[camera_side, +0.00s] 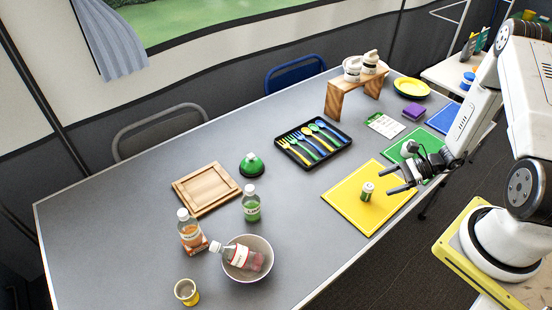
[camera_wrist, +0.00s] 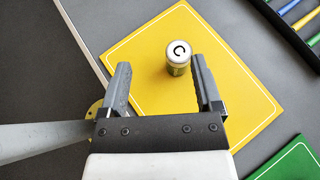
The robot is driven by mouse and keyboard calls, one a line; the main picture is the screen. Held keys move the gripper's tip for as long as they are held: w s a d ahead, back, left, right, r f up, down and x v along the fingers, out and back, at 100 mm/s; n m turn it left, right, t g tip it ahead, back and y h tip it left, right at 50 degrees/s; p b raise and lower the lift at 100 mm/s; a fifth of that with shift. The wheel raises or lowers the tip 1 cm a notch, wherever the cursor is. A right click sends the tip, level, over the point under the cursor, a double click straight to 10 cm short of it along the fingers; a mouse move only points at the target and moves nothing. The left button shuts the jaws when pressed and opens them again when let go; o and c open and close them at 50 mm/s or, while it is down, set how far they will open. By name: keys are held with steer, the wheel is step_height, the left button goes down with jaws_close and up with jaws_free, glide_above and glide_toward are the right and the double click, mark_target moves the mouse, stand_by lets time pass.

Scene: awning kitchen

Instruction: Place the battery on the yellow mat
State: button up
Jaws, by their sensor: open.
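The battery (camera_side: 367,191) is a short cylinder, green and white with a pale top, standing upright on the yellow mat (camera_side: 345,200). In the wrist view the battery (camera_wrist: 179,57) shows a letter C on its top, with the yellow mat (camera_wrist: 235,110) around it. My gripper (camera_side: 394,181) is open and empty, just right of the battery and above the mat in the side view. In the wrist view my gripper (camera_wrist: 160,75) has its fingers apart, and the battery appears beyond the gap, nearer the right finger. They look apart.
A green mat (camera_side: 436,168) lies right of the yellow mat. A black cutlery tray (camera_side: 313,160) stands behind it. A bowl (camera_side: 262,275), bottles (camera_side: 251,212) and a wooden board (camera_side: 184,201) stand to the left. Bare grey table lies between.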

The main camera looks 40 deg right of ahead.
steer(key=a+r+n+g+h, duration=0.2)
steer(key=a+r+n+h, duration=0.3)
steer(key=r+n, duration=0.5)
steer(key=a+r+n+g+h, duration=0.2)
steer(key=a+r+n+h, duration=0.3)
steer(key=a+r+n, duration=0.4)
steer(key=r+n, duration=0.1)
steer(key=n, duration=0.4)
steer(key=shift+w+a+r, duration=0.3)
steer(key=shift+r, duration=0.05)
